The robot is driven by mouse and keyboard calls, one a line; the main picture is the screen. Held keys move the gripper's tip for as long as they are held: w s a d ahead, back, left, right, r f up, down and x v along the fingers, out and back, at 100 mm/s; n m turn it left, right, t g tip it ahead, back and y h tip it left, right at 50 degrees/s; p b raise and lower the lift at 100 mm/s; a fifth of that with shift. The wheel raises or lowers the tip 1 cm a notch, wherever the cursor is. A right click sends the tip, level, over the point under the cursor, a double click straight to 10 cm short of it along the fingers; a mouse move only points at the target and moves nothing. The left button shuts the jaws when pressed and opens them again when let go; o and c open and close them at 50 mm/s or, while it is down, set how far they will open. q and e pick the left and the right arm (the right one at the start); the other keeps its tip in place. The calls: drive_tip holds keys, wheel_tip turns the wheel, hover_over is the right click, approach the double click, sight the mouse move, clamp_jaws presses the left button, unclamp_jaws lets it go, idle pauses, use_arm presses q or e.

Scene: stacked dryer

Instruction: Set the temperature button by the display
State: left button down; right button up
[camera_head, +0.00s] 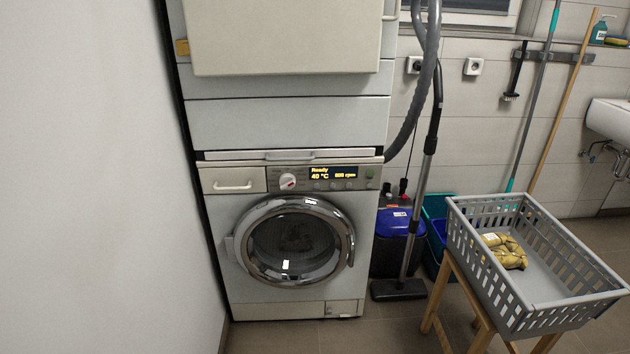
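The washing machine (296,294) stands against the left wall under a stacked unit. Its display (333,173) is lit and reads "Ready", "40 °C" and what looks like "800 rpm". Small round buttons (334,185) sit in a row just below the display; their labels are too small to read. A white dial with a red mark (288,182) is left of the display. The round door (296,242) is shut. Neither of my grippers shows in the head view.
A grey laundry basket (550,316) holding a yellow cloth (507,252) stands on a wooden stand at the right. A vacuum cleaner tube and floor head (398,290) stand right of the machine, by a blue-lidded bin (397,222). Floor in front of the machine is clear.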

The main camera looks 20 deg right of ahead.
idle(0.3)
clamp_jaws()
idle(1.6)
